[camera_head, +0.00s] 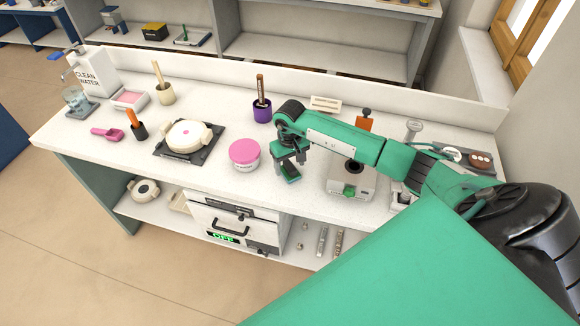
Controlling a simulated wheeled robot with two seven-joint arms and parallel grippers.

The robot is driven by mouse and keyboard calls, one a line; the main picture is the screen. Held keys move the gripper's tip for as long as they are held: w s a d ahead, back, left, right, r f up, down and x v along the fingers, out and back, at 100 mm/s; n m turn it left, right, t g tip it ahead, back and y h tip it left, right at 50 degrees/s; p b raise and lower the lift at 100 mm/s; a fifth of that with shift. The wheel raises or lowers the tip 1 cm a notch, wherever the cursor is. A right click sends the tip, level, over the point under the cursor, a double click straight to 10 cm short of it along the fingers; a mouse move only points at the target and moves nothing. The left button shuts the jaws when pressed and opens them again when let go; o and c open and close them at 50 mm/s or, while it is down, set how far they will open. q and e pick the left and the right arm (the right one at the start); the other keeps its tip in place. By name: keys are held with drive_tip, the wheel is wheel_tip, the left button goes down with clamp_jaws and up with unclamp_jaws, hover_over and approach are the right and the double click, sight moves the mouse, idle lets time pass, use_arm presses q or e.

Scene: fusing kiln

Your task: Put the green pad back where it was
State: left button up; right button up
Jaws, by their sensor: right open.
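A small green pad with dark edges (291,176) shows at the bench's front part, just right of the pink-lidded jar. My right gripper (289,160) points down directly above the pad, with its jaws open. The fingers hide part of the pad, and I cannot tell whether they touch it. My left gripper is not in view.
The pink-lidded jar (244,153) stands close left of my right gripper. A purple pot with brushes (262,110) stands behind it. A white device (350,180) stands to the right, under my right arm. A round white piece on a dark plate (189,136) is further left.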

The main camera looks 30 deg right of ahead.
sight(290, 165)
wheel_tip(290, 165, up, 11)
drive_tip(key=b, duration=0.4)
drive_tip(key=shift+f, duration=0.2)
